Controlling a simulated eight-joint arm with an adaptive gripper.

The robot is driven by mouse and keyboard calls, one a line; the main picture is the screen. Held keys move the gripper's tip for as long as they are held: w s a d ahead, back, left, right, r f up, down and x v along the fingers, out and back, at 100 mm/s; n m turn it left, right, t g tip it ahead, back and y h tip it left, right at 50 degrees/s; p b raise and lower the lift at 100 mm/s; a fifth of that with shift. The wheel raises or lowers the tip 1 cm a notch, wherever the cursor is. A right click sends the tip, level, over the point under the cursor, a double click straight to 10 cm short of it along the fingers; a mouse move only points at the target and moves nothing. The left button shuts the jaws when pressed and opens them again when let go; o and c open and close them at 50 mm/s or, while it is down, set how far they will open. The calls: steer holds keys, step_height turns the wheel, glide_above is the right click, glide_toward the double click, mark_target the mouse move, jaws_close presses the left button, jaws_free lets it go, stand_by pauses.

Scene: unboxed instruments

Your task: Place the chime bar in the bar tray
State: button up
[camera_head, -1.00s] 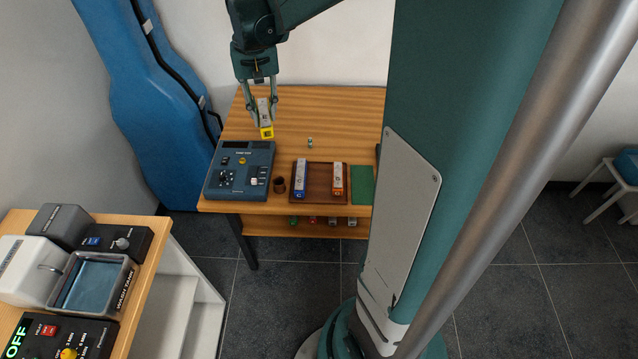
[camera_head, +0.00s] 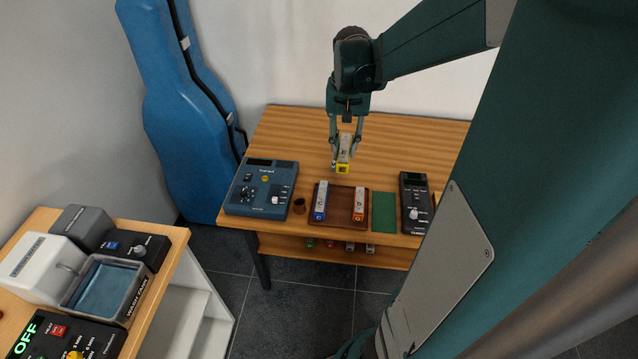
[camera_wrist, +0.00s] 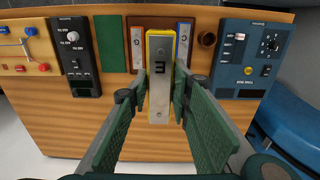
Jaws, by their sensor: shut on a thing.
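The chime bar (camera_head: 344,155) is silver with a yellow end. It hangs between the fingers of my gripper (camera_head: 347,140), which is shut on it above the table. In the wrist view the bar (camera_wrist: 160,80) runs between the green finger pads and shows a dark mark. The brown bar tray (camera_head: 340,215) lies on the table below and holds a blue-ended bar (camera_head: 320,200) at its left and an orange-ended bar (camera_head: 359,203) at its right. The middle of the tray between them looks bare in the head view. In the wrist view the held bar covers that middle.
A blue-grey device (camera_head: 260,188) and a small brown cup (camera_head: 299,206) stand left of the tray. A green mat (camera_head: 384,212) and a dark control box (camera_head: 415,202) lie right of it. The table behind is mostly clear.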

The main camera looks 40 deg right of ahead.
glide_above(340, 206)
step_height(340, 206, down, 12)
steer(key=shift+f, duration=0.25)
steer(key=shift+w, duration=0.1)
steer(key=shift+f, duration=0.1)
steer(key=shift+f+b, duration=0.5)
steer(key=shift+f, duration=2.3)
steer(key=shift+f+b, duration=0.4)
steer(key=shift+f, duration=1.65)
steer(key=shift+f, duration=0.2)
steer(key=o, duration=1)
steer(key=shift+c, duration=0.2)
